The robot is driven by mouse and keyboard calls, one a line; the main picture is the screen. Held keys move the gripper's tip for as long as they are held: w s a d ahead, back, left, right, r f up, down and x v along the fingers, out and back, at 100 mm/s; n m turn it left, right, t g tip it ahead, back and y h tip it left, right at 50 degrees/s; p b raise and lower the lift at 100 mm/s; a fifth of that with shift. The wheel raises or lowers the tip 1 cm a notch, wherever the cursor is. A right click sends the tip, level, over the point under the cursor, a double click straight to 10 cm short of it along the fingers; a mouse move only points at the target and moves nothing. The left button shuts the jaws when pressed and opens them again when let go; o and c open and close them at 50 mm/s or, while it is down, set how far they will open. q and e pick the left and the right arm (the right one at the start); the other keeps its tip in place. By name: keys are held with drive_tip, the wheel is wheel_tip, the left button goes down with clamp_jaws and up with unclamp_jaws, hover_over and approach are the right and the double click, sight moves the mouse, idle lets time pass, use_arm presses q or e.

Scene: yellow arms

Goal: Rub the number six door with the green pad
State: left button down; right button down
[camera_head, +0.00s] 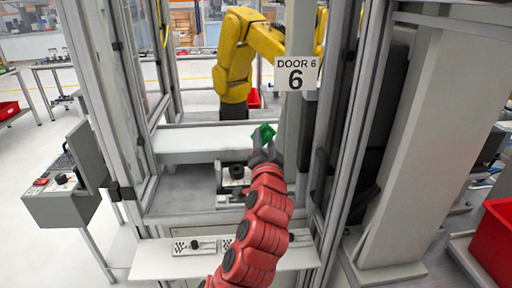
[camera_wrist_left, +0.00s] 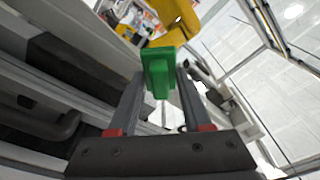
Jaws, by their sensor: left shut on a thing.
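A "DOOR 6" sign (camera_head: 297,74) hangs at the upper middle of the head view, on the framed glass enclosure. My left gripper (camera_head: 264,147) reaches up from the bottom of the head view and is shut on the green pad (camera_head: 263,134). The pad also shows between the fingers in the left wrist view (camera_wrist_left: 158,70). In the head view the pad appears below and left of the sign, apart from it. I cannot tell whether the pad touches the door. My right gripper is not in view.
A yellow robot arm (camera_head: 232,72) stands behind, inside the enclosure. Metal frame posts (camera_head: 352,130) rise right of my arm. A grey control box (camera_head: 68,185) is at left, a white shelf (camera_head: 160,264) below, and a red bin (camera_head: 494,243) at lower right.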

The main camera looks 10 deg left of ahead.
sight(267, 140)
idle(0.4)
use_arm(q)
drive_tip(key=shift+s+d, duration=0.25)
drive_tip(key=shift+s, duration=0.4)
drive_tip(key=shift+b+v, duration=0.35)
drive_tip(key=shift+v, duration=1.85)
drive_tip(key=shift+d+r, duration=0.15)
drive_tip(key=shift+d, duration=0.05)
drive_tip(key=v, duration=0.3)
drive_tip(key=shift+d+r+b, duration=0.1)
drive_tip(key=shift+r+b, duration=0.05)
drive_tip(key=shift+b, duration=0.2)
